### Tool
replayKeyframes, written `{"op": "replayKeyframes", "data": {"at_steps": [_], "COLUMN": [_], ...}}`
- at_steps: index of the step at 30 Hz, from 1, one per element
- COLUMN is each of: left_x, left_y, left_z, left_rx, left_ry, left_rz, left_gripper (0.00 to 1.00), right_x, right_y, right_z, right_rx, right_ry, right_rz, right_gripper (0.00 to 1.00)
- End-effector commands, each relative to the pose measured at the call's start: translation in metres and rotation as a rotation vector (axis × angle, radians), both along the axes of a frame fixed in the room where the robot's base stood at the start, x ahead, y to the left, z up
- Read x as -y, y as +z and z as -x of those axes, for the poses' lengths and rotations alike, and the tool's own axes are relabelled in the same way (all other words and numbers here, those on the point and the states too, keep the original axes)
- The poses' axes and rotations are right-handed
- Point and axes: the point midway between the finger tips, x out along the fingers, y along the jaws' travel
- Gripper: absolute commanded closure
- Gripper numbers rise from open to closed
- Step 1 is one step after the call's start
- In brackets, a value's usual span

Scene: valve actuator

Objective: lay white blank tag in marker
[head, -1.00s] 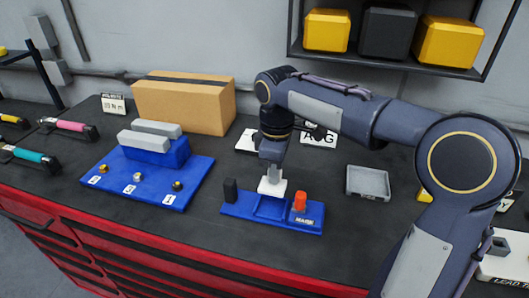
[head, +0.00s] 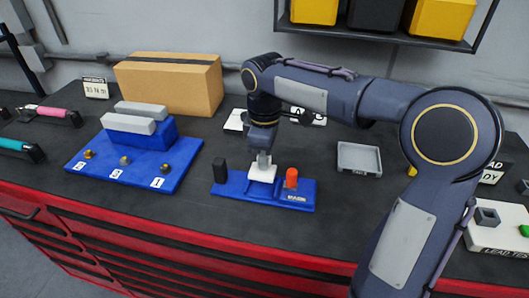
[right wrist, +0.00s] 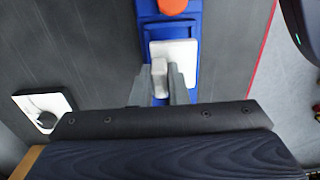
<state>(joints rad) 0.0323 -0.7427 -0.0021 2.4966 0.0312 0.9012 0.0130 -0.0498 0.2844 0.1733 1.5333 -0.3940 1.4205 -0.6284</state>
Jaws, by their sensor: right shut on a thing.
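The white blank tag (head: 262,174) is at the middle of the blue marker (head: 230,190), between its black post (head: 219,170) and its orange-red knob (head: 291,178). My right gripper (head: 264,158) points down and is shut on the tag's upright grip. The right wrist view shows the fingers (right wrist: 165,84) around that grip, with the flat white plate (right wrist: 183,54) over the blue base (right wrist: 182,22). I cannot tell whether the plate touches the bottom of the recess. My left gripper is out of view.
A blue stand (head: 85,164) with grey bars and small knobs is to the left. A cardboard box (head: 180,88) stands behind it. A grey tray (head: 358,160) lies to the right. Dark bench top is free between stand and marker.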

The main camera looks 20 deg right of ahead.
Motion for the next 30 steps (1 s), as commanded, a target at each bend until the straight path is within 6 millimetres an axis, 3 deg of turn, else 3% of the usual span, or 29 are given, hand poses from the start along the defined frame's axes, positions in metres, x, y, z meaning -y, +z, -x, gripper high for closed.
{"op": "replayKeyframes", "data": {"at_steps": [3,9,30], "left_x": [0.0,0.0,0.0], "left_y": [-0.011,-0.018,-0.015], "left_z": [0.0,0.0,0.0], "left_rx": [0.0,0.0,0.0], "left_ry": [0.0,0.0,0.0], "left_rz": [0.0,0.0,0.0], "left_gripper": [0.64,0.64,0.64], "right_x": [0.0,0.0,0.0], "right_y": [-0.016,-0.026,-0.026], "right_z": [0.0,0.0,0.0], "right_rx": [0.001,0.0,0.0], "right_ry": [-0.001,-0.001,0.0], "right_rz": [0.001,0.0,0.0], "right_gripper": [1.0,1.0,1.0]}}
